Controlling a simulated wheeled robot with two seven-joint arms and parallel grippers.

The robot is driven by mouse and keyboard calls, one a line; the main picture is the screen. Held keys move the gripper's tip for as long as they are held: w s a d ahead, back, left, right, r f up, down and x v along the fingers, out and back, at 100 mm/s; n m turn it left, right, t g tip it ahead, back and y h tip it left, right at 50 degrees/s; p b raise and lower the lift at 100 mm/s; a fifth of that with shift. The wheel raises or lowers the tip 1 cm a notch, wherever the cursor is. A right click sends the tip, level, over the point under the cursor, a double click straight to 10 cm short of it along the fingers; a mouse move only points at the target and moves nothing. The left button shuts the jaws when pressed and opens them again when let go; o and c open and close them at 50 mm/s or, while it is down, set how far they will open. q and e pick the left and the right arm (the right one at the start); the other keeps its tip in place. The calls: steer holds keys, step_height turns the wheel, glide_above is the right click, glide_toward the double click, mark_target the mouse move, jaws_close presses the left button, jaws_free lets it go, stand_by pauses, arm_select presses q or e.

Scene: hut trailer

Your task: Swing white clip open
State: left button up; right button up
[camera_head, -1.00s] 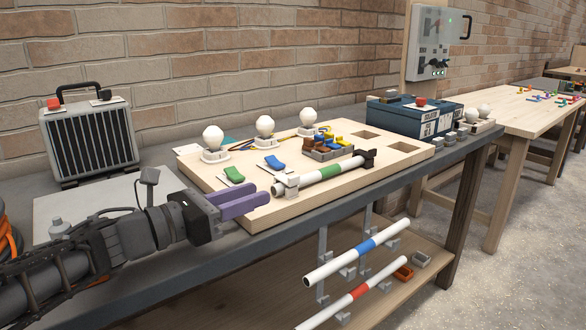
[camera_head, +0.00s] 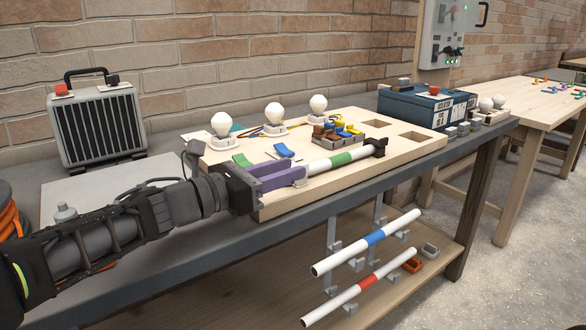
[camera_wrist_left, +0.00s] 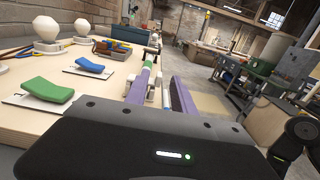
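A white tube with a green band (camera_head: 341,159) lies along the front of the wooden board (camera_head: 410,151). A dark clip (camera_head: 379,147) stands at its right end. My left gripper (camera_head: 300,175) has purple fingers that reach over the tube's left end, where the white clip sits; they hide most of it in the head view. In the left wrist view the fingers (camera_wrist_left: 162,88) are apart, with small white clip parts (camera_wrist_left: 153,95) between them and the green band (camera_wrist_left: 148,63) beyond. I cannot tell whether the fingers touch the clip.
White bulbs (camera_head: 274,114), a green piece (camera_head: 242,160), a blue piece (camera_head: 284,150) and a tray of coloured parts (camera_head: 336,139) are on the board. A blue toolbox (camera_head: 400,104) stands behind right. Two banded tubes (camera_head: 374,237) hang below the table's front edge.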

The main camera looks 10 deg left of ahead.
arm_select(q)
steer(key=shift+x, duration=1.05)
steer(key=shift+c, duration=0.2)
jaws_close()
